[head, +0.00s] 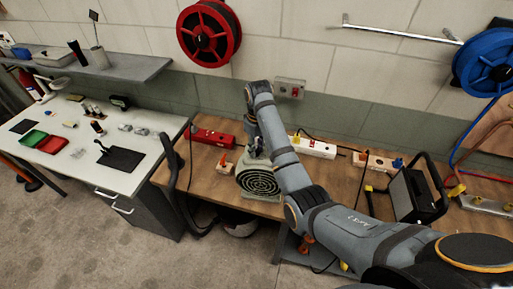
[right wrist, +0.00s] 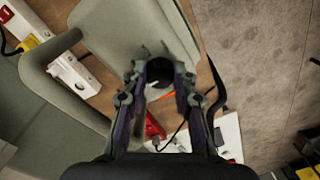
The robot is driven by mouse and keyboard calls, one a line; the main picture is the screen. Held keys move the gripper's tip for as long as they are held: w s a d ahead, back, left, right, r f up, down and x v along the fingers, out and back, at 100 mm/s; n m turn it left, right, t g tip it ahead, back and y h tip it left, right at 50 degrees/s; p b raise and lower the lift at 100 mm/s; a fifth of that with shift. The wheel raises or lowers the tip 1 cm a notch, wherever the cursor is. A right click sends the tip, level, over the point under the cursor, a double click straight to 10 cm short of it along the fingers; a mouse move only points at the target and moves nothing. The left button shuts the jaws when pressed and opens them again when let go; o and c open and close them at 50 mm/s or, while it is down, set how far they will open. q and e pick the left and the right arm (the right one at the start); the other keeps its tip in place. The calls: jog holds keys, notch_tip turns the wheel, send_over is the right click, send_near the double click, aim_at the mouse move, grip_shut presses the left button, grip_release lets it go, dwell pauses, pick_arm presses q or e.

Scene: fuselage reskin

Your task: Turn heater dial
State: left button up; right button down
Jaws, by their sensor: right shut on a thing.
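The heater (head: 260,180) is a grey-green unit with a round spiral grille, standing on the wooden bench. In the right wrist view its pale casing (right wrist: 132,35) fills the upper middle. The dark round dial (right wrist: 160,69) sits between the fingers of my right gripper (right wrist: 160,78), which is shut on it. An orange mark shows just below the dial. In the head view my right gripper (head: 256,150) is at the heater's top; the dial is hidden there by the arm. My left gripper is in neither view.
The wooden bench (head: 222,150) also bears a red box (head: 212,137) and a white power strip (head: 314,147) behind, and a black-framed lamp (head: 413,193) to the right. A white table (head: 155,150) with trays stands at left.

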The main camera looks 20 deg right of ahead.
jog(key=shift+r, duration=0.15)
jog(key=c, duration=1.5)
grip_release()
jog(key=shift+o, duration=0.8)
jog(key=shift+s, duration=0.1)
